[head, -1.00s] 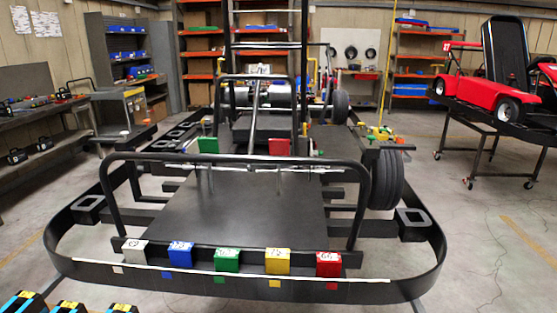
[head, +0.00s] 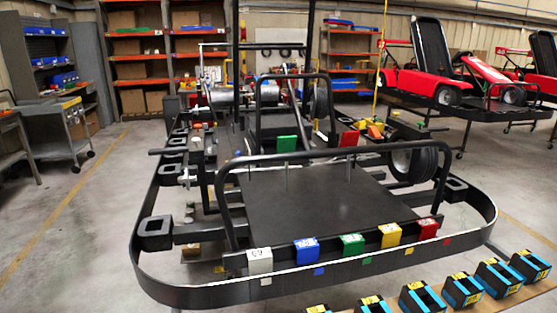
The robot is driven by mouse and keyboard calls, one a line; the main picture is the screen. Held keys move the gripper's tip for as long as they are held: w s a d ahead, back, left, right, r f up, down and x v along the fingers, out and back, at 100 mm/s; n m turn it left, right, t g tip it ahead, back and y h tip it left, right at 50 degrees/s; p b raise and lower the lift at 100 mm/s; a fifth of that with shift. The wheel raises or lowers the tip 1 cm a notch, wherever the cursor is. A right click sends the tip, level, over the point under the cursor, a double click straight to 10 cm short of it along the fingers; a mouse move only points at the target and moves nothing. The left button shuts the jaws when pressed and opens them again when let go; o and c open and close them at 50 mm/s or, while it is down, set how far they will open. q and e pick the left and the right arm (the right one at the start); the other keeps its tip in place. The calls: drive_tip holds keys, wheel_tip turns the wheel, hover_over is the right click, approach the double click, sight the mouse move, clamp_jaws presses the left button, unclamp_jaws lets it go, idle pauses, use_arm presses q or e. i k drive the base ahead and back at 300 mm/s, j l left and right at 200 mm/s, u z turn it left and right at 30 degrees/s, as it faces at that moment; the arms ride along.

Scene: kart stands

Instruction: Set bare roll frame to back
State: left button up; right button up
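A black kart chassis (head: 158,291) with a curved front bumper fills the middle of the head view. A low black tube hoop (head: 335,156) stands over its flat floor plate (head: 320,205). A second, narrower hoop (head: 292,76) stands behind it. Farther back, a tall black upright frame (head: 310,40) rises past the top edge of the picture. I cannot tell for sure which of these is the bare roll frame. Neither of my grippers is in view.
Coloured blocks (head: 351,245) line the front bar. Several black-and-blue boxes (head: 463,291) sit at the lower right. A red kart (head: 397,78) rests on a stand at the right. A grey cart (head: 55,130) and shelves (head: 140,57) stand behind. Floor at left is clear.

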sight(236, 12)
drive_tip(key=i+j+z, duration=0.1)
drive_tip(key=j+z, duration=0.7)
drive_tip(key=j, duration=0.15)
drive_tip(key=j+z, duration=0.4)
drive_tip(key=j, duration=0.15)
drive_tip(key=j+z, duration=0.4)
drive_tip(key=j, duration=0.8)
drive_tip(key=i+j, duration=0.1)
drive_tip(key=j, duration=0.7)
drive_tip(key=j+u, duration=0.7)
drive_tip(key=i+j+u, duration=0.1)
drive_tip(key=u, duration=0.3)
drive_tip(key=i+j+z, duration=0.15)
drive_tip(key=z, duration=0.25)
drive_tip(key=i+j+z, duration=0.1)
drive_tip(key=j+z, duration=0.3)
